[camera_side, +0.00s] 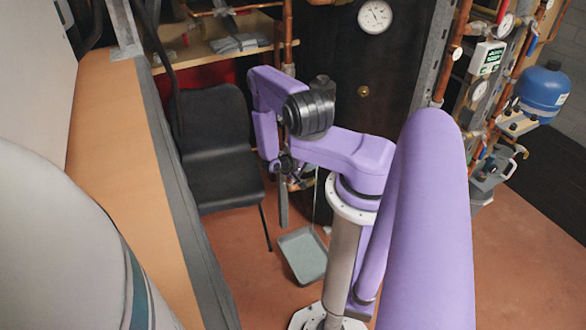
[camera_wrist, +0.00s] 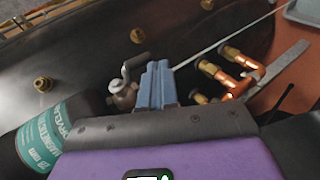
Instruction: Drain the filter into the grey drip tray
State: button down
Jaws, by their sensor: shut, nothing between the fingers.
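In the wrist view, my gripper (camera_wrist: 157,72) is shut, its blue-grey fingers together with nothing between them. Just left of the fingers is a small metal valve (camera_wrist: 122,95) with a bent lever; I cannot tell whether they touch. The filter (camera_wrist: 50,138), a black cylinder with a teal label, lies at the lower left and is partly cut off. The grey drip tray (camera_side: 303,256) is on the floor below my arm in the side view; its edge shows in the wrist view's top right corner (camera_wrist: 304,12). The filter and valve are not clear in the side view.
Copper pipe ends (camera_wrist: 228,70) and a flat metal strip (camera_wrist: 280,68) lie right of my fingers. A thin pale line (camera_wrist: 228,36) runs toward the tray. A black chair (camera_side: 218,150) stands left of my arm, beside a wooden worktop (camera_side: 125,190).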

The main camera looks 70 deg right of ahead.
jog(key=w+a+r, duration=0.1)
jog(key=w+a, duration=0.5)
jog(key=a, duration=0.3)
jog(key=w+a+r+m+t+y, duration=0.25)
jog(key=w+t, duration=0.45)
jog(key=w, duration=0.9)
jog(key=w+a+r+t+y, duration=0.1)
jog(key=w+a+r+y, duration=0.25)
jog(key=a, duration=0.25)
jog(key=w+a+r+t+y, duration=0.1)
jog(key=w+a+r+y, duration=0.15)
jog(key=a+r, duration=0.2)
jog(key=s+a+r+n+g+y, duration=0.2)
jog(key=s+a+r+n, duration=0.9)
jog(key=s+a+r, duration=0.5)
jog(key=s+a+r+n, duration=0.1)
jog(key=s+r+n, duration=0.4)
jog(key=s, duration=0.3)
jog(key=s+a+r+n, duration=0.1)
jog(key=s+r+n, duration=0.4)
jog(key=s+n, duration=0.2)
jog(key=shift+s+a+r, duration=0.2)
jog(key=shift+s+r, duration=0.15)
jog(key=shift+s, duration=0.15)
dwell(0.8)
